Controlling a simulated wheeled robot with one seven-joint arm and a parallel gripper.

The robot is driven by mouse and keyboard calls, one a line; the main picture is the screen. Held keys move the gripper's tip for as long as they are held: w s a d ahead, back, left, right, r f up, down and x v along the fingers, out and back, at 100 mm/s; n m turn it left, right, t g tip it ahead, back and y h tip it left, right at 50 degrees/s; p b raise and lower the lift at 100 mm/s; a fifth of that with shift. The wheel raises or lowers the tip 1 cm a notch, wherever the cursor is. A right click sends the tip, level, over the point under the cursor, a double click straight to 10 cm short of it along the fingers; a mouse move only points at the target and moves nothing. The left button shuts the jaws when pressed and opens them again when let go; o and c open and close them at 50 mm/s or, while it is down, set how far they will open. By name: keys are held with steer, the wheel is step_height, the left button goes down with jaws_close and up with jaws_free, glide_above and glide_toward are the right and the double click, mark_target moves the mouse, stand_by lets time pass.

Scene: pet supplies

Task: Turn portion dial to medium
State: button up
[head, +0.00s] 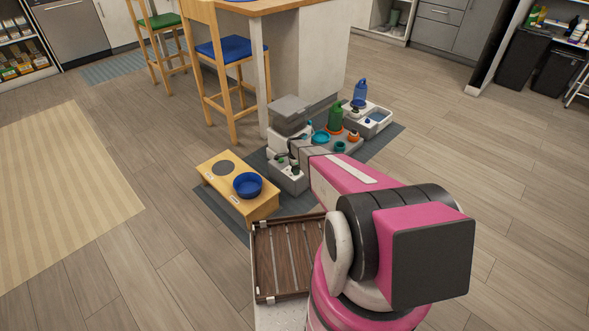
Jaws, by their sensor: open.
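A pet feeder (290,112) with a grey lid and pale body stands on the grey mat, in front of the island. My pink and grey arm reaches from the lower right toward it. My gripper (288,163) is at the arm's far end, small in the picture, low in front of the feeder and over a grey box-like unit (289,183). It is open, and I see nothing held in it. The portion dial cannot be made out at this size, and my arm covers part of the area. Contact between my gripper and anything cannot be told.
A wooden bowl stand (216,186) with a blue bowl (248,185) is left of the units. A green bottle (335,117), a blue bottle (360,92) and teal bowls are behind. A slatted brown tray (288,256) is near me. Floor is open left and right.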

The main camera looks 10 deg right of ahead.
steer(key=c, duration=0.9)
